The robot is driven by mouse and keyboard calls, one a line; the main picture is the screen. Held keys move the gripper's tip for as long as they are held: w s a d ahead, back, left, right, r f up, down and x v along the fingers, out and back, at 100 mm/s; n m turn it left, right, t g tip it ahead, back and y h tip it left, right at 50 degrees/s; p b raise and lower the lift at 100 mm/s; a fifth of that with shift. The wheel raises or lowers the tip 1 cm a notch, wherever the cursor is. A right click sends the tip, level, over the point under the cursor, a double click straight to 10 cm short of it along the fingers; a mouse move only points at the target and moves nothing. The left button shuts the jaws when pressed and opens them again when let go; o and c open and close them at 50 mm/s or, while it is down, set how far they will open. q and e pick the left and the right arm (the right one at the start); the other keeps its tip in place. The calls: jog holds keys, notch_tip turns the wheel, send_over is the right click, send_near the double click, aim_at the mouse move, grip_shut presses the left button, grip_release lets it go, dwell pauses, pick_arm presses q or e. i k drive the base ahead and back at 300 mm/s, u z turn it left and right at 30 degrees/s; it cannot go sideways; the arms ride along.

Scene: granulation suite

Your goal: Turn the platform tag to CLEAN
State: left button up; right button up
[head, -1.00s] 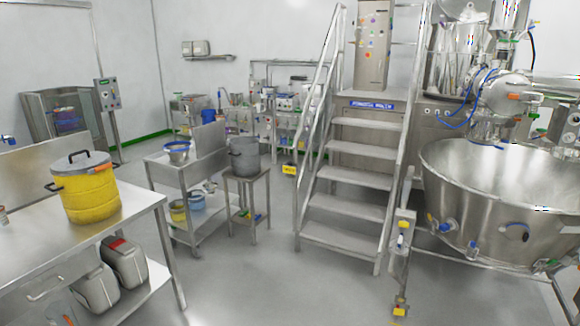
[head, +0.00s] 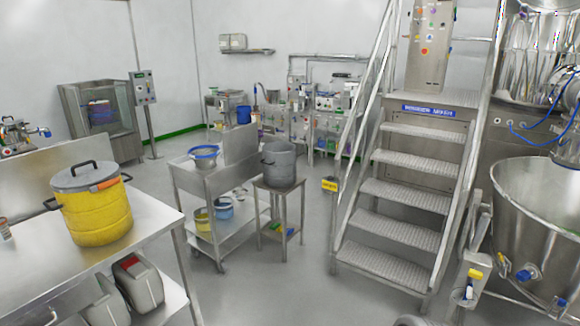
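A small yellow tag (head: 330,184) with dark marks hangs low at the left side of the metal platform stairs (head: 405,190). Its lettering is too small to read. A blue sign (head: 434,110) with white lettering is fixed below the platform's top edge, also unreadable. Neither of my grippers is in the head view. A rounded grey shape shows at the bottom edge, and I cannot tell what it is.
A bench (head: 150,222) with a yellow lidded pot (head: 92,212) stands at the left. A cart (head: 203,172) and a small stand with a grey pot (head: 279,164) are left of the stairs. A large steel bowl (head: 540,215) is at the right. The floor (head: 290,290) in front is clear.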

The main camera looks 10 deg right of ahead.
aim_at(327, 184)
jog(key=z, duration=0.15)
jog(key=i, duration=2.5)
jog(key=z, duration=0.8)
